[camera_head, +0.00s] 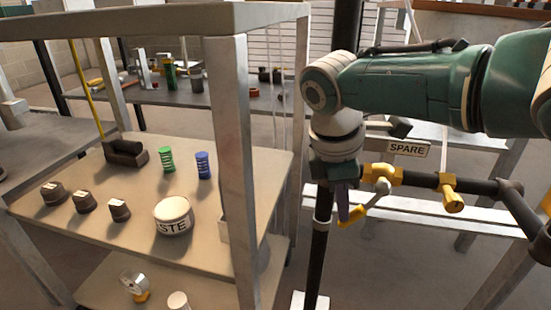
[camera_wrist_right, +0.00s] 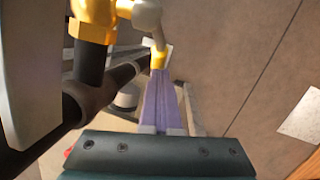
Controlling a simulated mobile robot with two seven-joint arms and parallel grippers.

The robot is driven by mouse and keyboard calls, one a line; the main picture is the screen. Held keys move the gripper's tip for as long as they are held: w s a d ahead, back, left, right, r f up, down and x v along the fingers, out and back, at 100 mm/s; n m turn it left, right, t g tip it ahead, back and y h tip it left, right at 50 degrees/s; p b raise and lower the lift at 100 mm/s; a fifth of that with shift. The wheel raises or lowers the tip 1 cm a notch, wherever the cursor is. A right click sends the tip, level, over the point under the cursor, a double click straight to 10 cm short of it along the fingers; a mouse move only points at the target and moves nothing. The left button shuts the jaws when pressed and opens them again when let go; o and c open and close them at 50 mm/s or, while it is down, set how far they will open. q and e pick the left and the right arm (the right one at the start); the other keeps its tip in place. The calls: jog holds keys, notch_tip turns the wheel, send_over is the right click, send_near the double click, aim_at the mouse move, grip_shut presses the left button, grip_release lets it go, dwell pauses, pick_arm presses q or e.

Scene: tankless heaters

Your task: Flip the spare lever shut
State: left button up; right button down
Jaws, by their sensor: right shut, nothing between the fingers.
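The spare valve (camera_head: 382,173) is a brass body on a dark horizontal pipe, below a white sign reading SPARE (camera_head: 407,149). Its lever (camera_head: 376,198) is silver with a yellow end and slants down and to the left from the valve, out of line with the pipe. My right gripper (camera_head: 343,217) points down just left of the lever, its purple fingers together and empty. In the right wrist view the fingers (camera_wrist_right: 160,98) meet or overlap the lever's yellow end (camera_wrist_right: 158,60); I cannot tell whether they touch.
A second brass fitting (camera_head: 452,192) sits farther right on the dark pipe (camera_head: 420,180). A shelf unit (camera_head: 240,170) with a post close to my right gripper stands at left, holding a white tub (camera_head: 173,216), green and blue coils and several dark parts.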

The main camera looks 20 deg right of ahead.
aim_at(353, 220)
jog(key=shift+s+d+f+g+h+b, duration=0.1)
jog(key=shift+d+f+g+h+b, duration=0.25)
jog(key=shift+f+b, duration=0.35)
jog(key=shift+s+d+f, duration=0.5)
jog(key=shift+f, duration=0.2)
jog(key=shift+d+f, duration=0.1)
jog(key=shift+d, duration=0.05)
jog(key=shift+s+d+f, duration=0.1)
dwell(0.4)
